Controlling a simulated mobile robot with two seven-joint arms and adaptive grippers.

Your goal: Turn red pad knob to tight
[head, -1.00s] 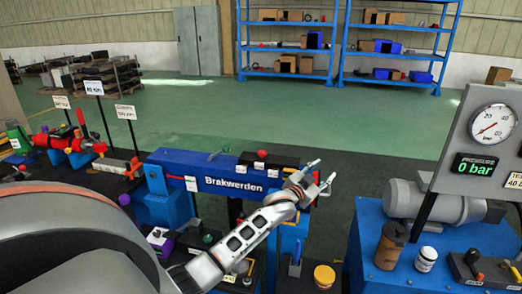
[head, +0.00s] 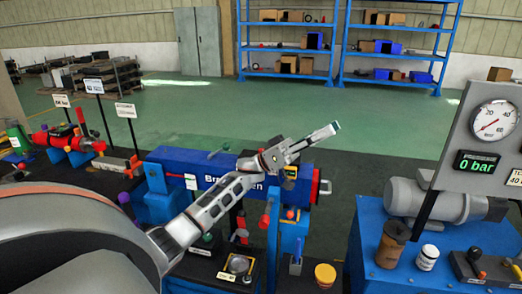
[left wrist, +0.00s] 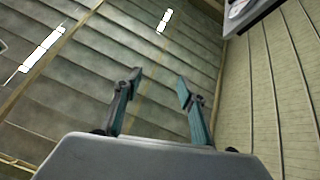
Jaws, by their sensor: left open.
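The blue crane part (head: 180,160) marked "Brakwerden" lies across the stand, its lettering partly covered by my left arm. A red end piece with a handle (head: 324,187) shows at its right end. A red ball knob (head: 290,214) sits below it. I cannot tell which red part is the pad knob. My left gripper (head: 331,131) is raised over the crane part's right half, fingers pointing up and right, touching nothing. In the left wrist view its fingers (left wrist: 159,84) are apart with nothing between them, facing roof and wall panels. My right gripper is not in view.
At right a blue bench (head: 450,245) carries a grey motor (head: 425,200), a brown cup, a white jar and a panel with a gauge (head: 493,120) and a "0 bar" display (head: 476,162). Red equipment (head: 65,138) stands at left.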

